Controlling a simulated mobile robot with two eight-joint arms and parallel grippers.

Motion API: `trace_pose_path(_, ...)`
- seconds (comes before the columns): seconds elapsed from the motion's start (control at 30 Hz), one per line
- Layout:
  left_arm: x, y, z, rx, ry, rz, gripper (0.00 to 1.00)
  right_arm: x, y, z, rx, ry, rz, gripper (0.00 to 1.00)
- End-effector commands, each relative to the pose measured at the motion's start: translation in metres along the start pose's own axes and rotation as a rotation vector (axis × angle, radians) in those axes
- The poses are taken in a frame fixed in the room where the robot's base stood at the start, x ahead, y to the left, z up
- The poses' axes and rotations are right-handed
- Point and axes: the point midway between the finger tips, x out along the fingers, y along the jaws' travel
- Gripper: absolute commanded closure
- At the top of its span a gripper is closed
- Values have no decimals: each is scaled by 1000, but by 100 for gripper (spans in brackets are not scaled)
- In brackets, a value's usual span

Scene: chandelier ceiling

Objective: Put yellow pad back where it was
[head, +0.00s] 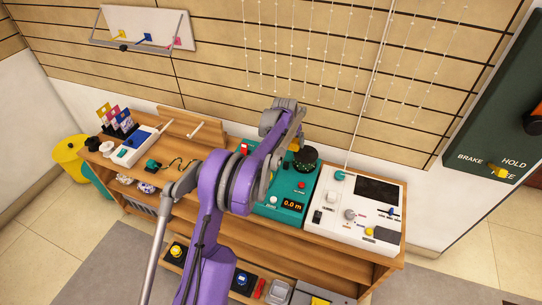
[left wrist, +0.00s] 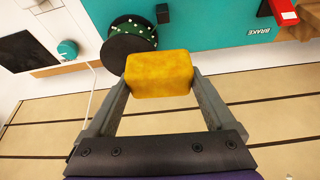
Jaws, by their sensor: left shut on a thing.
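The yellow pad (left wrist: 160,74) is a rounded block between the two grey fingers of my left gripper (left wrist: 160,84) in the left wrist view. The gripper is shut on it. In the head view the left gripper (head: 295,138) is at the back of the teal console (head: 268,208), and only a bit of the pad (head: 295,146) shows beside the wrist. In the left wrist view the pad appears close to the round black drum with green dots (left wrist: 128,42); I cannot tell whether they touch. My right gripper is not in view.
The drum (head: 305,158) stands on the console, with a red block (head: 245,149) at its back left. A white console (head: 335,212) stands to the right, and a thin line rises from it. A wooden shelf unit (head: 330,250) carries both. A slatted wall (head: 230,70) is behind.

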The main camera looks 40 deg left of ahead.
Motion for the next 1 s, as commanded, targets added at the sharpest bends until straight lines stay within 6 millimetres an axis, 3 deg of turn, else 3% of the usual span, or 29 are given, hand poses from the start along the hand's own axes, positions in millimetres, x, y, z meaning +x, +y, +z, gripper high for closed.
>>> trace_pose_path(0.03, 7, -23, -6, -18, 1, -8, 92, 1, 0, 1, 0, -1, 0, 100)
trace_pose_path(0.1, 14, -46, -13, -35, 3, -15, 92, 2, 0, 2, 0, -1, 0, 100)
trace_pose_path(0.3, 24, -91, -21, -64, 6, -28, 92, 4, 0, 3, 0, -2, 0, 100)
trace_pose_path(0.47, 37, -102, -18, -72, 8, -30, 92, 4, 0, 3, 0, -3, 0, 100)
trace_pose_path(0.7, 76, -101, -2, -71, 8, -30, 92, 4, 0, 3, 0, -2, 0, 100)
trace_pose_path(1.0, 103, -101, 9, -70, 8, -30, 92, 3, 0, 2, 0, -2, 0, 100)
